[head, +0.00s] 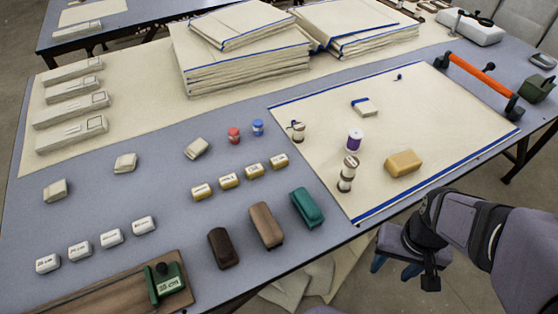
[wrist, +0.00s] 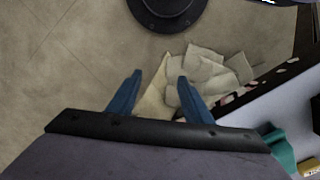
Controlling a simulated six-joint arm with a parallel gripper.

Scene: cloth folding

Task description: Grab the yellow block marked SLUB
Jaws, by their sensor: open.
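Several small yellow blocks with white labelled tops stand in a diagonal row on the grey table: a first yellow block (head: 202,192), a second (head: 229,181), a third (head: 254,171) and a fourth (head: 279,161). Their lettering is too small for me to tell surely which reads SLUB. My gripper (head: 396,270) is beyond the table's front edge at the right, over the floor and apart from the blocks. In the wrist view its blue fingers (wrist: 160,80) are spread with nothing between them. A labelled yellow block (wrist: 311,168) shows at that view's lower right corner.
Teal (head: 307,207), tan (head: 266,225) and dark brown (head: 223,247) blocks stand between the row and the front edge. Spools (head: 355,140) and a larger plain yellow block (head: 403,164) sit on the cream cloth (head: 440,115). Cloth scraps (wrist: 215,70) lie on the floor.

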